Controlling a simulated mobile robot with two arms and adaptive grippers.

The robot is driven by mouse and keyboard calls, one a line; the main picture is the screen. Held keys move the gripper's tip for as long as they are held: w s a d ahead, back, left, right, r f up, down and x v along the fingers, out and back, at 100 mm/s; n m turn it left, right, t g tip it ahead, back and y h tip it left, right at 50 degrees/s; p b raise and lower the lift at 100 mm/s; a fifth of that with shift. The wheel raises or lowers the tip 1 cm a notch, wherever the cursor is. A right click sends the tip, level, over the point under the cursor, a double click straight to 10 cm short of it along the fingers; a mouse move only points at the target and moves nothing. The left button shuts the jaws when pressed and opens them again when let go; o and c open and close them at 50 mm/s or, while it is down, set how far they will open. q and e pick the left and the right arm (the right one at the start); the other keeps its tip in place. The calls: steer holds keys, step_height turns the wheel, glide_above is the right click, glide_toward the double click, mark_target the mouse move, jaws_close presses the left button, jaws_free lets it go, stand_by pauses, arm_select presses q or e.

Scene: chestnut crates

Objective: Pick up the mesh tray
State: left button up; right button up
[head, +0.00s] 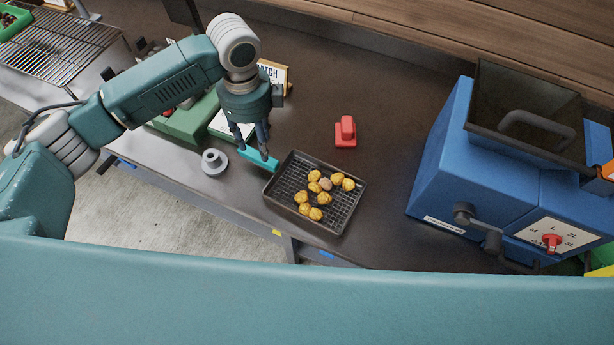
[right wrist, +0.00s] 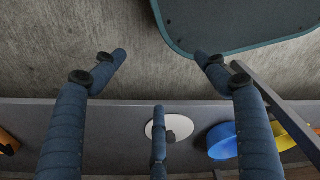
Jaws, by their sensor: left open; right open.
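The dark mesh tray (head: 344,206) lies on the dark counter in the head view. Several yellow-orange chestnuts (head: 303,197) and one brownish one (head: 325,184) lie in it. A teal bar (head: 260,159), which looks like a handle, sits at the tray's upper left edge. My left gripper (head: 252,147) points down over this bar with its fingers apart. I cannot tell whether the fingers touch it. My right gripper (right wrist: 160,80) shows only in the right wrist view, open and empty, with its fingers spread.
A red block-like tool (head: 345,132) lies behind the tray. A grey round piece (head: 214,162) stands to its left, near a green box (head: 190,122). A large blue machine (head: 440,160) with a crank stands at right. Bare counter lies between tray and machine. A wire rack (head: 62,45) is at far left.

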arm_select(q)
steer(key=f, duration=0.2)
steer(key=shift+s+f, duration=0.3)
arm_select(e)
steer(key=s+g, duration=0.1)
steer(key=s, duration=0.7)
arm_select(q)
steer(key=f, duration=0.1)
steer(key=f+p, duration=0.1)
steer(key=f, duration=0.1)
steer(key=f+p, duration=0.1)
steer(key=shift+w+f, duration=0.2)
steer(key=shift+w, duration=0.05)
steer(key=shift+f, duration=0.7)
jaws_close()
arm_select(e)
steer(key=w, duration=0.1)
steer(key=w+r, duration=0.1)
steer(key=w, duration=0.1)
steer(key=w+r, duration=0.1)
steer(key=shift+w+d+r, duration=0.25)
steer(key=shift+d, duration=0.1)
